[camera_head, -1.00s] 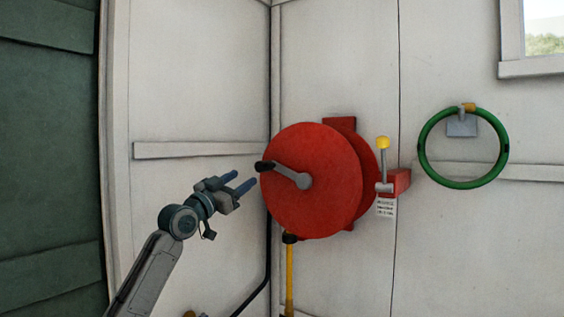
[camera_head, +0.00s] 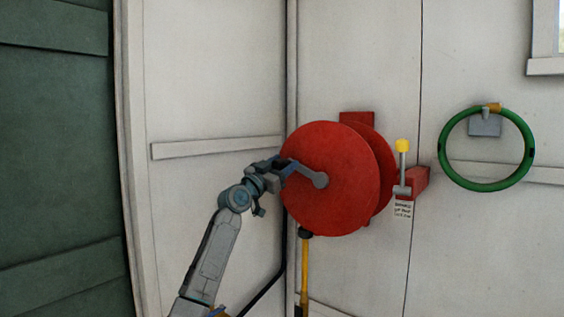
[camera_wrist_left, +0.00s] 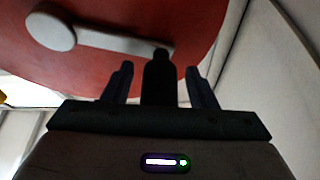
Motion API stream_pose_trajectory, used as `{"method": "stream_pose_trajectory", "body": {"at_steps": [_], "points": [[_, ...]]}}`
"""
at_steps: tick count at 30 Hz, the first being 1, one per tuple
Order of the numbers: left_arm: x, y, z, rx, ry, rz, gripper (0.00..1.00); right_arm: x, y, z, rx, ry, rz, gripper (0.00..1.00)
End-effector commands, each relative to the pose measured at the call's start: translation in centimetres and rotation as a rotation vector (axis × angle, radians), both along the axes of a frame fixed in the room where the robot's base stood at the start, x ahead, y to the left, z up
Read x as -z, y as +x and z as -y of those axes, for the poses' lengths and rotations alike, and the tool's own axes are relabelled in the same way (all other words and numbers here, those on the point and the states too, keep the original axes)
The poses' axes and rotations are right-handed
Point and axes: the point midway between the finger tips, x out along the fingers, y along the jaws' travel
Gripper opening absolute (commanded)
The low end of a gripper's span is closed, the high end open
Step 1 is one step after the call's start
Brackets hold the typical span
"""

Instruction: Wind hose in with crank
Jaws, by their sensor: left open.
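The red hose reel (camera_head: 335,195) is mounted on the white wall. Its grey crank arm (camera_head: 309,175) points from the hub to the left and slightly up; it also shows in the left wrist view (camera_wrist_left: 110,38). My left gripper (camera_head: 282,168) is at the crank's outer end, covering the handle in the head view. In the left wrist view the black crank handle (camera_wrist_left: 158,75) stands between my two open fingers, with a gap on each side. The hose (camera_head: 304,270) hangs yellow below the reel. My right gripper is not in view.
A yellow-knobbed lever (camera_head: 402,160) on a red bracket (camera_head: 418,183) stands right of the reel, with a small label (camera_head: 402,209) below. A green hose ring (camera_head: 446,168) hangs further right. A green panel (camera_head: 60,150) is at the far left.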

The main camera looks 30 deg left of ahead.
Motion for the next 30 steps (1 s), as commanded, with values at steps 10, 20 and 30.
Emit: {"method": "stream_pose_trajectory", "body": {"at_steps": [10,20,30], "points": [[0.01,-0.03,-0.01,0.000,0.000,0.000,0.21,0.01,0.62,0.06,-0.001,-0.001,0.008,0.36],[-0.04,-0.03,0.02,0.000,0.008,0.002,0.00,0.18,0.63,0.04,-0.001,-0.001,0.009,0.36],[-0.59,-0.09,0.19,-0.001,0.052,0.007,0.00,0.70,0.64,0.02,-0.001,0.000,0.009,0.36]]}}
